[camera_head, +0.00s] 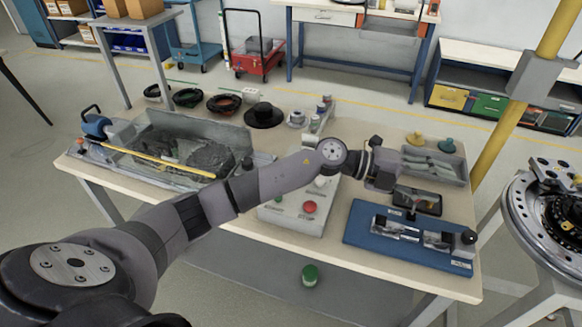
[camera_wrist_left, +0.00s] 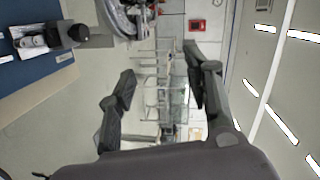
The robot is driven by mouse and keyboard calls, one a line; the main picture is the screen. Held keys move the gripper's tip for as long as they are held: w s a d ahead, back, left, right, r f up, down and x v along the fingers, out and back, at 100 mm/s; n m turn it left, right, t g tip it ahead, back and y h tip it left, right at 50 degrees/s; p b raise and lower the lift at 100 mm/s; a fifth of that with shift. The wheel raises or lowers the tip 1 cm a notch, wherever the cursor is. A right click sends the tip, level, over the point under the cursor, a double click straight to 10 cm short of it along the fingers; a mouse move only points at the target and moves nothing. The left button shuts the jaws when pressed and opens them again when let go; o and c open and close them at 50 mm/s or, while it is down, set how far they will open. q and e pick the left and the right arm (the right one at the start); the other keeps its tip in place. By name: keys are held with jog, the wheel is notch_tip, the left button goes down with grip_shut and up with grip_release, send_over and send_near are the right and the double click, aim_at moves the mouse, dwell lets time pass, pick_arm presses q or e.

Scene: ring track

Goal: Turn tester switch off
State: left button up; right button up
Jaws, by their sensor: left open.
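A pale control box (camera_head: 292,221) stands at the middle of the table's front side, with a red round knob (camera_head: 310,207) on its top. Which part is the tester switch I cannot tell, and my left forearm hides the back of the box. A blue board (camera_head: 365,246) with a metal fixture lies to its right; its corner shows in the left wrist view (camera_wrist_left: 25,75). My left gripper (camera_head: 388,165) is above the table, right of the box and behind the blue board. It is open and empty, with both fingers apart in the left wrist view (camera_wrist_left: 160,80). My right gripper is out of view.
A grey tray (camera_head: 452,176) and a dark flat device (camera_head: 428,203) are close to the gripper. A clear-walled bin (camera_head: 190,128) stands at the table's left. A yellow post (camera_head: 497,140) and a round metal fixture (camera_head: 522,228) stand beyond the table's right edge.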

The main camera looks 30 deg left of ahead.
pick_arm(q)
jog(key=w+a+f+m+g+y, duration=0.25)
jog(key=a+f+y, duration=0.2)
jog(key=a, duration=0.45)
jog(key=s+a+r+n+g+y, duration=0.1)
jog(key=a+r+n+g+y, duration=0.3)
jog(key=a, duration=1)
jog(key=a+r+n+t+y, duration=0.1)
jog(key=a+y, duration=0.6)
jog(key=a, duration=0.6)
jog(key=shift+m, duration=0.35)
notch_tip(320, 180, down, 15)
jog(key=p, duration=0.4)
jog(key=shift+s+f, duration=0.1)
jog(key=shift+f, duration=0.05)
jog(key=shift+a+f, duration=0.1)
jog(key=shift+f, duration=0.55)
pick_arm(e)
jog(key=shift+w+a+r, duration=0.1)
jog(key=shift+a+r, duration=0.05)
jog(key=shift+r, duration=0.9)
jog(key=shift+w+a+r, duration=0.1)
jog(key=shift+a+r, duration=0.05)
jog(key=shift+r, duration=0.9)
pick_arm(q)
jog(key=shift+c, duration=0.3)
grip_shut()
